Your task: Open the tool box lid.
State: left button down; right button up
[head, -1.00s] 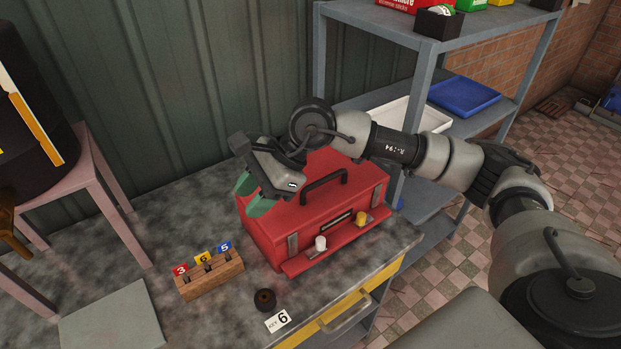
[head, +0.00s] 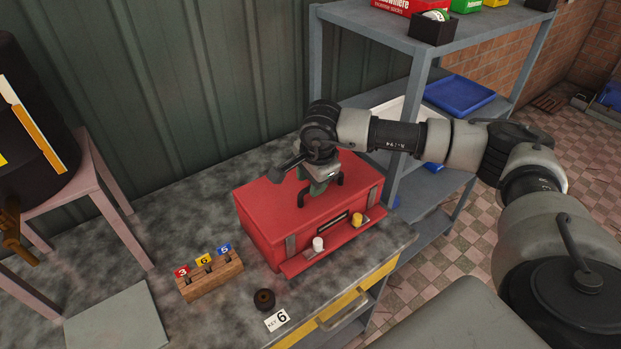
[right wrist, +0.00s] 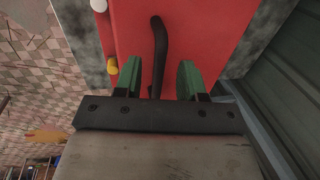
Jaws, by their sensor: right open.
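The red tool box (head: 270,214) stands on the bench with its lid down. Its dark handle (head: 303,200) is on top of the lid, and my right gripper partly hides it in the head view. My right gripper (head: 318,187) is over the handle, pointing down. In the right wrist view, the green fingers of the gripper (right wrist: 172,80) are apart, and the dark handle (right wrist: 159,45) runs between them, nearer the left finger. I cannot tell whether a finger touches it. A white knob (head: 318,243) and a yellow knob (head: 356,219) are on the box's front ledge.
A wooden block with numbered tags (head: 212,278), a dark round piece (head: 264,299) and a "KEY 6" card (head: 277,320) are on the bench. A grey shelf (head: 424,62) stands behind at the right. Bare bench top (head: 190,215) lies left of the box.

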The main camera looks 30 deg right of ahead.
jog(key=shift+w+f, duration=0.15)
jog(key=shift+f, duration=0.65)
grip_shut()
jog(key=shift+r, duration=0.15)
